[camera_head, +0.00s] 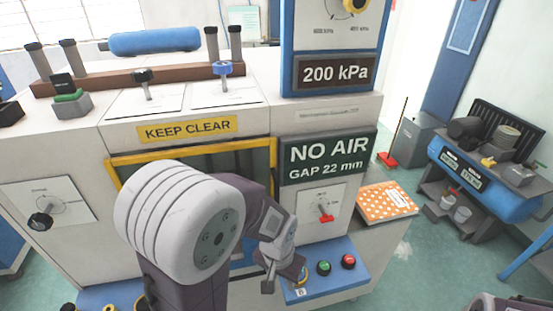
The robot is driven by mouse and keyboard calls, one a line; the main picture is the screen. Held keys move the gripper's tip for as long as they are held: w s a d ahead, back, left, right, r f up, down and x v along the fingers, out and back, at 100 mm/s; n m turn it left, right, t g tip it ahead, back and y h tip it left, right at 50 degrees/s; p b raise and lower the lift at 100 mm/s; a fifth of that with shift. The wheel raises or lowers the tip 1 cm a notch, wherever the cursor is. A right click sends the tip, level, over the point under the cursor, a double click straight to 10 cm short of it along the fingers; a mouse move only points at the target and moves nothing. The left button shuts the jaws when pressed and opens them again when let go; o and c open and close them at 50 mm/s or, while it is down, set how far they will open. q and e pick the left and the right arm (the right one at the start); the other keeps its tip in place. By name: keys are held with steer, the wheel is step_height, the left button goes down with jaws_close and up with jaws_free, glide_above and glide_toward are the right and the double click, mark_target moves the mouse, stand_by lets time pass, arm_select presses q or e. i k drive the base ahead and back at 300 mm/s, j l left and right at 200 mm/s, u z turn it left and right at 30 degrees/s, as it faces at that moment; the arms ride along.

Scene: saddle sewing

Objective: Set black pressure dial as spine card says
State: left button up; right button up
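A round dial with a black and yellow knob (354,5) sits on a white face marked in kPa at the top, partly cut off by the picture edge. Below it a dark readout (336,72) says 200 kPa. Another black knob (40,220) is on a white plate at the left of the cabinet; its marks are too small to read. I cannot make out a spine card. My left gripper (284,278) is low at the front, over the blue button ledge and far below the kPa dial; its finger gap is unclear. My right gripper is not in view.
A sign (328,158) says NO AIR, GAP 22 mm; a red-handled switch (324,215) is below it. Green (323,267) and red (348,261) buttons sit on the ledge. An orange dotted sheet (386,204) lies at right. A KEEP CLEAR label (187,129) marks the yellow-framed opening.

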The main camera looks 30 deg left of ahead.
mark_target(143, 75)
steer(key=i+l+u, duration=0.2)
steer(key=l+u, duration=0.15)
steer(key=i+l+u, duration=0.15)
steer(key=l+u, duration=0.2)
steer(key=i+l+u, duration=0.1)
steer(key=l+u, duration=0.3)
steer(key=l, duration=0.15)
steer(key=l+u, duration=0.35)
steer(key=j+u, duration=0.2)
steer(key=j, duration=0.25)
steer(key=i+j+u, duration=0.2)
steer(key=j, duration=0.2)
steer(key=j+u, duration=0.2)
steer(key=j, duration=0.25)
steer(key=i+j+u, duration=0.2)
steer(key=j, duration=0.2)
